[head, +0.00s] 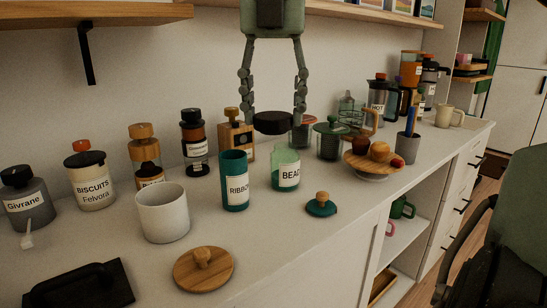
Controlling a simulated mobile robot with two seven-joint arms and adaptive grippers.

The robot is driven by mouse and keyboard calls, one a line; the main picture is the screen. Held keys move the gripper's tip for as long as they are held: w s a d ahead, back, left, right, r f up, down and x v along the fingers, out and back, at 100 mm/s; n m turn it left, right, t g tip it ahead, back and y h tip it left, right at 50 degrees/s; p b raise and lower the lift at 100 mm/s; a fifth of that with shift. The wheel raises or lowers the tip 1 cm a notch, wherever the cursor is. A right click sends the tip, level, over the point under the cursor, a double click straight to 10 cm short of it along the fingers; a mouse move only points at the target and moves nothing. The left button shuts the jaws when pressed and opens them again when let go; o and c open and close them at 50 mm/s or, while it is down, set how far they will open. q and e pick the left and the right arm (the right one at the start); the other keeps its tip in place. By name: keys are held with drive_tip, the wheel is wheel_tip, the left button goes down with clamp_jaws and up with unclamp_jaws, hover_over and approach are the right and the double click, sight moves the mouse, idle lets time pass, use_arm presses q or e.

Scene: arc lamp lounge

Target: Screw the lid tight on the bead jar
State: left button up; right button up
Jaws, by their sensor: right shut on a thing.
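The bead jar (285,172) is a pale green glass jar with a white label reading "BEAD". It stands upright on the counter with its top open. My right gripper (273,118) comes down from the top of the head view. It is shut on a round black lid (273,123), its fingers at either side of the rim. The lid is held roughly level and appears above the jar mouth, a little left of it in the picture, apart from it. My left gripper is not in view.
A teal ribbon jar (235,182) stands close left of the bead jar. A teal lid with wooden knob (321,206) and a wooden lid (203,269) lie in front. A white pot (163,212) stands left. A wooden stand with buns (373,163) is right. A shelf (340,12) hangs above.

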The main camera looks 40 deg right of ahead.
sight(274, 115)
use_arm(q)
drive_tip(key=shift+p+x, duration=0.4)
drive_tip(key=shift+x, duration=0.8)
use_arm(e)
wheel_tip(274, 115, up, 8)
drive_tip(key=shift+f, duration=0.1)
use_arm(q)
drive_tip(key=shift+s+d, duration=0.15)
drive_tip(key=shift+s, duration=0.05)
